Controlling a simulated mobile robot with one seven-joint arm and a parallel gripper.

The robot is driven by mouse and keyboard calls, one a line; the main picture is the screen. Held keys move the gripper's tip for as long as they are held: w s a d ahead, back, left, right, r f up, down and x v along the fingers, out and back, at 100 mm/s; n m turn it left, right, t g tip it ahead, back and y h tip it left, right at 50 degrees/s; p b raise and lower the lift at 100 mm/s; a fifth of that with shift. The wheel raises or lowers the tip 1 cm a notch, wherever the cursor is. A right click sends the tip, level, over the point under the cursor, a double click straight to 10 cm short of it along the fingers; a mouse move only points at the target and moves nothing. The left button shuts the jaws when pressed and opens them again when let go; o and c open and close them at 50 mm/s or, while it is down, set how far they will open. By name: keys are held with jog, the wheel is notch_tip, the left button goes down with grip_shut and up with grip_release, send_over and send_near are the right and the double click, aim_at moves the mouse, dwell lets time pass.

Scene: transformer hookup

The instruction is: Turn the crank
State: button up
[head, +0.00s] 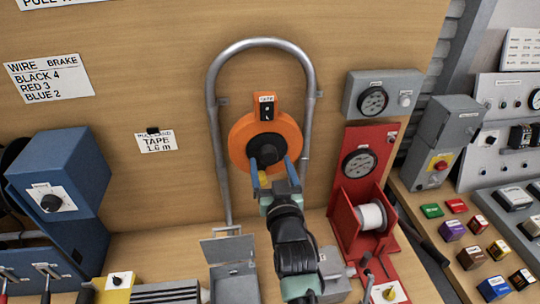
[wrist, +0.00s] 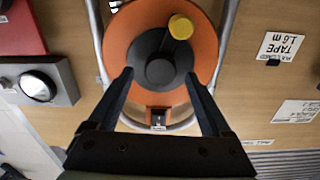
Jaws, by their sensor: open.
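An orange tape reel (head: 240,137) is mounted on the wooden back panel under a small TAPE switch box (head: 265,106). Its crank has a dark round hub (wrist: 160,71), a short dark arm and a yellow knob (wrist: 180,27). In the head view the yellow knob (head: 262,179) shows low on the reel, partly between my fingers. My gripper (head: 272,168) is open in front of the lower part of the reel. In the wrist view my fingertips (wrist: 158,75) lie on either side of the hub, with the knob beyond them. I cannot tell whether they touch anything.
A grey tube hoop (head: 311,70) arches around the reel. A blue machine (head: 60,180) stands at left. A grey box (head: 230,262) stands below, left of my arm.

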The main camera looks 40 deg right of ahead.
jog(key=shift+x, duration=0.85)
jog(key=shift+c, duration=0.3)
grip_shut()
